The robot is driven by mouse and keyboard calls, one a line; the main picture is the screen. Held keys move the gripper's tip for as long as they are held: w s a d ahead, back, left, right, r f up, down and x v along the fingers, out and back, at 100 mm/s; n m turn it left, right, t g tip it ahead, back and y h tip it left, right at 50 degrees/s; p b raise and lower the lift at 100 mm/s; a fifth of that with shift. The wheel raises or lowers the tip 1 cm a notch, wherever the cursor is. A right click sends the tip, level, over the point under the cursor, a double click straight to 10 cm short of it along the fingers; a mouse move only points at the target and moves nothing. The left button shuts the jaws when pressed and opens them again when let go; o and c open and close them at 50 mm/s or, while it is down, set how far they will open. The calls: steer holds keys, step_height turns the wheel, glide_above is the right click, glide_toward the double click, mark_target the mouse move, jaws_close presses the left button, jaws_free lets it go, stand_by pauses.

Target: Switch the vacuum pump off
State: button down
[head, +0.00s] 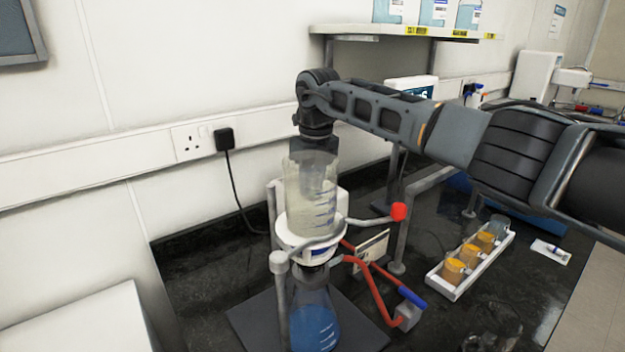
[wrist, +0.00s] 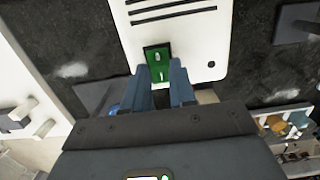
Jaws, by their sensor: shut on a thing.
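The vacuum pump (wrist: 150,25) is a white housing with dark vent slots in the wrist view. Its green rocker switch (wrist: 158,65) sits in a dark frame near the housing's edge. My gripper (wrist: 163,75) has its two blue-grey fingers at the switch, which shows between the fingertips. The fingers are a little apart and shut on it; the exact contact is hard to see. In the head view the gripper shows only dimly through a clear funnel (head: 312,205), and the pump is mostly hidden behind it.
The funnel stands on a flask of blue liquid (head: 313,325) in a metal stand. Red tubing (head: 375,295) and a red-tipped lever (head: 398,211) are to the right. A white rack of amber jars (head: 468,262) is farther right. A bottle shelf (head: 405,29) hangs above. A black plug (head: 224,138) is in the wall.

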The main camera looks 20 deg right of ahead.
steer(key=c, duration=0.9)
jaws_free()
steer(key=r, duration=0.2)
steer(key=r+b, duration=0.1)
steer(key=r, duration=0.4)
steer(key=shift+s+d+r+b, duration=0.15)
steer(key=shift+s+r+b, duration=0.15)
steer(key=shift+r, duration=0.1)
